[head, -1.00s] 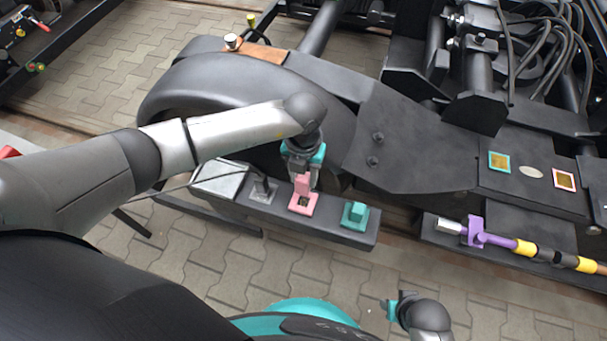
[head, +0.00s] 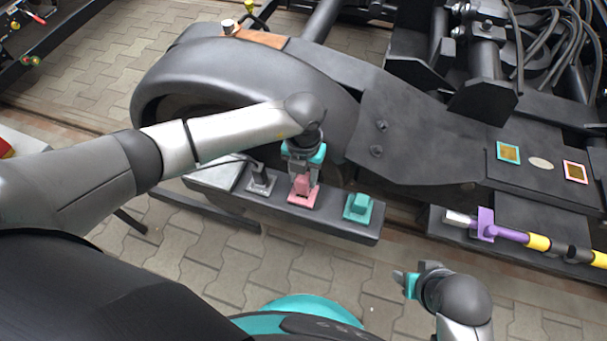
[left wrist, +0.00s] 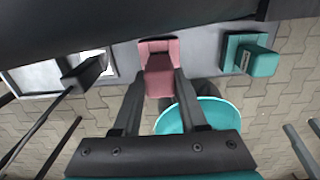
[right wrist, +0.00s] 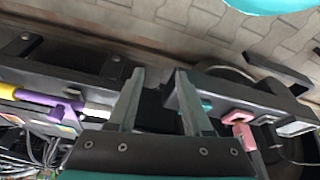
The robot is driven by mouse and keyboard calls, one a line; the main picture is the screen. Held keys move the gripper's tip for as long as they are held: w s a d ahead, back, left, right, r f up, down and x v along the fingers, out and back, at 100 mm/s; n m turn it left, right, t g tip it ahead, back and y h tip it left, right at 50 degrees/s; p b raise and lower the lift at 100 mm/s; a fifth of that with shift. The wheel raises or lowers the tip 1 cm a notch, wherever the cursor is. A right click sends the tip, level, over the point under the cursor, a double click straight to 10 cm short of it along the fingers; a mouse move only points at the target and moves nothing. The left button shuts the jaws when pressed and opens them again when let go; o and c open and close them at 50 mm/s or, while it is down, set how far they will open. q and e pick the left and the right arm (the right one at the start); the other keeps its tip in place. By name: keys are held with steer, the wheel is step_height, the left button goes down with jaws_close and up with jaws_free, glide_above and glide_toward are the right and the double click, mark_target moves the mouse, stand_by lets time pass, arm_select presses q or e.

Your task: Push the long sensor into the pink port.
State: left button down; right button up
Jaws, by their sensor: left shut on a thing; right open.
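The long sensor (head: 302,184) is a pink block held upright at the pink port (head: 303,200), a square pink frame on the dark beam. My left gripper (head: 304,177) is shut on the sensor from above. In the left wrist view the sensor (left wrist: 159,80) sits between the fingers, against the pink port (left wrist: 158,46). How deep it sits in the port cannot be told. In the right wrist view the port (right wrist: 236,117) and sensor show small at the right. My right gripper (head: 403,281) is open and empty, over the paving away from the beam.
A teal block in a teal port (head: 358,207) stands right of the pink port. A black plug with a cable (head: 260,178) stands left of it. The large dark wheel cover (head: 230,90) rises behind. A purple clamp (head: 486,225) with a yellow-banded rod lies far right.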

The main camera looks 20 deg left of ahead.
arm_select(q)
steer(key=shift+f, duration=0.2)
arm_select(e)
steer(key=shift+r, duration=0.4)
arm_select(q)
steer(key=shift+p, duration=0.3)
arm_select(e)
steer(key=shift+r, duration=0.4)
stand_by(1.3)
arm_select(q)
steer(key=shift+f+b, duration=0.45)
steer(key=shift+f, duration=0.05)
arm_select(e)
steer(key=shift+w+f, duration=0.1)
steer(key=shift+f, duration=0.35)
arm_select(q)
steer(key=shift+c, duration=1.8)
jaws_free()
step_height(320, 180, up, 15)
steer(key=p, duration=0.7)
steer(key=shift+r, duration=0.15)
arm_select(e)
steer(key=s+d+f, duration=0.1)
steer(key=s+f, duration=0.2)
steer(key=f, duration=0.3)
steer(key=s+d+f+g, duration=0.1)
steer(key=s+f, duration=0.2)
steer(key=f, duration=0.4)
steer(key=shift+d, duration=0.35)
